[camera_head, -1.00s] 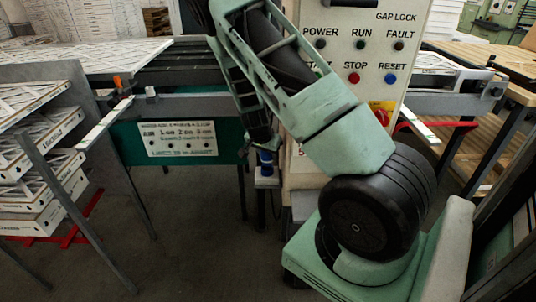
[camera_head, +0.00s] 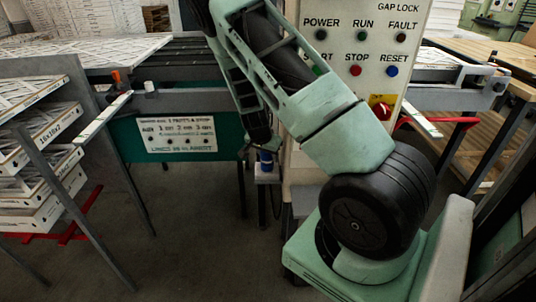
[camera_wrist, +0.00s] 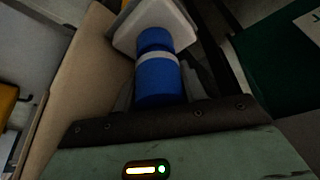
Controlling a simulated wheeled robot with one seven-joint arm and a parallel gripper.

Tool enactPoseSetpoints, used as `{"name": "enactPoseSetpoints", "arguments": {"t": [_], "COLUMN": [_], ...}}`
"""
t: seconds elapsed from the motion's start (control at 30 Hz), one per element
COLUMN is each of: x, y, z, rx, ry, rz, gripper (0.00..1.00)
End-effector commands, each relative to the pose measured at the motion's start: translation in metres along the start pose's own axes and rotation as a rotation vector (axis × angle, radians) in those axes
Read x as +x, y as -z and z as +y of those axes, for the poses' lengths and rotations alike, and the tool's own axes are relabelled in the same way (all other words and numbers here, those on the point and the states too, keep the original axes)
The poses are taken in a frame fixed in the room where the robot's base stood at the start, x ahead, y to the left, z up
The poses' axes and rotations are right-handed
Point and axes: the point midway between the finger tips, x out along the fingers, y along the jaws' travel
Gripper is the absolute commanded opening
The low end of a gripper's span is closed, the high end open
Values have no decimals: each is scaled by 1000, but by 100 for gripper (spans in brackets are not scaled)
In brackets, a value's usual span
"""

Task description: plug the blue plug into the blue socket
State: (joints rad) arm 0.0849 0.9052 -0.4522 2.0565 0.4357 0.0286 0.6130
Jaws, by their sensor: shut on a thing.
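The blue plug (camera_wrist: 158,84) is a blue cylinder in the wrist view, held between the fingers of my gripper (camera_wrist: 157,97). A white band (camera_wrist: 156,58) lies at its far end. Beyond the band is a blue round part, the blue socket (camera_wrist: 153,39), on a pale grey box (camera_wrist: 158,18). Plug and socket are in line and look touching or nearly so; I cannot tell how deep the plug sits. In the head view a small patch of blue (camera_head: 265,156) shows above the pale box (camera_head: 267,174), below my arm, which hides most of my gripper.
A control cabinet (camera_head: 345,75) with labelled buttons and a red knob stands behind my arm. A green panel with a white sign (camera_head: 178,135) is left of the box. A rack of framed filters (camera_head: 50,165) stands at the far left. Open floor (camera_head: 190,230) lies between.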

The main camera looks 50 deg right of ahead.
Motion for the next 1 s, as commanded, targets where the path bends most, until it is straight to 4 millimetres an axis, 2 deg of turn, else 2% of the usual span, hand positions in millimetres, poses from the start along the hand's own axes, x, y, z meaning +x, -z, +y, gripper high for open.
{"name": "enactPoseSetpoints", "arguments": {"t": [0.6,0.63,0.7,1.0], "x": [14,13,13,12], "y": [-6,-5,-5,-6], "z": [0,0,0,0], "rx": [0,0,0,0], "ry": [0,0,0,0], "rz": [0,0,0,0], "gripper": [16,47,66,67]}}
